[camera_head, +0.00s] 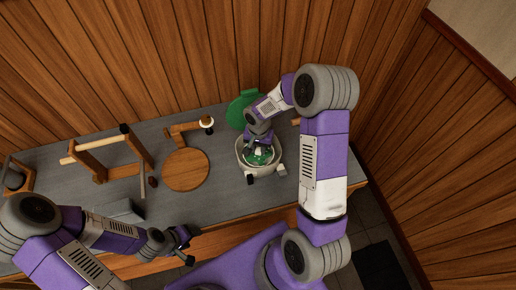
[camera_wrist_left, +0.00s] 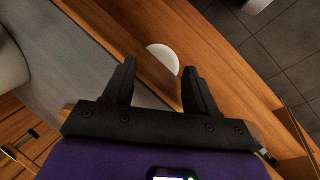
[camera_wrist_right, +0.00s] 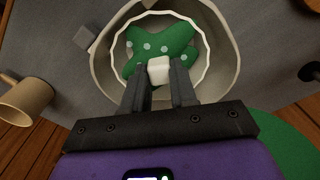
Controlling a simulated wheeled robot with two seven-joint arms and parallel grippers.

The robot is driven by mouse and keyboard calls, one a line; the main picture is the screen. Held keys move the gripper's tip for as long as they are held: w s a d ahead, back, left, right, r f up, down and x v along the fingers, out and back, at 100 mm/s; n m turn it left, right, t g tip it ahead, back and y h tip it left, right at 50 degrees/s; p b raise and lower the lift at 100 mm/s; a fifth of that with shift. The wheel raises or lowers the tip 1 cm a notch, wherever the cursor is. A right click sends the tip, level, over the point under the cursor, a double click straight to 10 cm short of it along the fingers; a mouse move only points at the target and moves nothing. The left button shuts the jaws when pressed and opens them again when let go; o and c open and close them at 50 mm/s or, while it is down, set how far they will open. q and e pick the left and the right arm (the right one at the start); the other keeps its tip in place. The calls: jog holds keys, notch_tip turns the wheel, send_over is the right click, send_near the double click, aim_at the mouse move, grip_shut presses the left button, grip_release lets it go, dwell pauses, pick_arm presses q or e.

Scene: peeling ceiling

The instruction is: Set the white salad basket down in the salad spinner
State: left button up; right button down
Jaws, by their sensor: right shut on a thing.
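The white salad basket (camera_wrist_right: 209,52), with a wavy rim, lies within the salad spinner's pale bowl (camera_wrist_right: 228,72) as seen from above. The bowl (camera_head: 241,161) stands on the counter in the head view. A green thing with pale spots (camera_wrist_right: 165,38) shows inside the basket. My right gripper (camera_wrist_right: 158,80) is shut on a small white block-like part of the basket, over the bowl. I cannot tell whether the basket touches the bowl's bottom. My left gripper (camera_head: 190,247) is open and empty at the counter's front edge; its spread fingers show in the left wrist view (camera_wrist_left: 158,80).
A green disc (camera_head: 238,108) lies behind the bowl. A round wooden board (camera_head: 186,170), a wooden stand with a rod (camera_head: 95,147) and a grey block (camera_head: 121,209) are on the left counter. A tan mug (camera_wrist_right: 27,100) stands near the bowl.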

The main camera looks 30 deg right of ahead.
jog(key=shift+w+d+f, duration=0.15)
jog(key=shift+d+f, duration=0.05)
jog(key=shift+f, duration=0.5)
jog(key=shift+w+d+f, duration=0.2)
jog(key=shift+w, duration=0.15)
jog(key=shift+w+d+f, duration=0.15)
jog(key=shift+w, duration=0.2)
jog(key=shift+w+d, duration=0.1)
jog(key=shift+w, duration=0.2)
jog(key=shift+s+a+r, duration=0.4)
jog(key=shift+s, duration=0.2)
jog(key=shift+w+d+f, duration=0.15)
jog(key=shift+w, duration=0.2)
pick_arm(q)
jog(key=f, duration=0.3)
jog(key=shift+w+d+g, duration=0.25)
jog(key=shift+d+g, duration=0.05)
jog(key=shift+d, duration=0.05)
pick_arm(e)
jog(key=shift+s, duration=0.15)
pick_arm(q)
jog(key=shift+f, duration=0.25)
jog(key=shift+f+b, duration=0.45)
jog(key=shift+b, duration=0.1)
pick_arm(e)
jog(key=shift+f, duration=0.25)
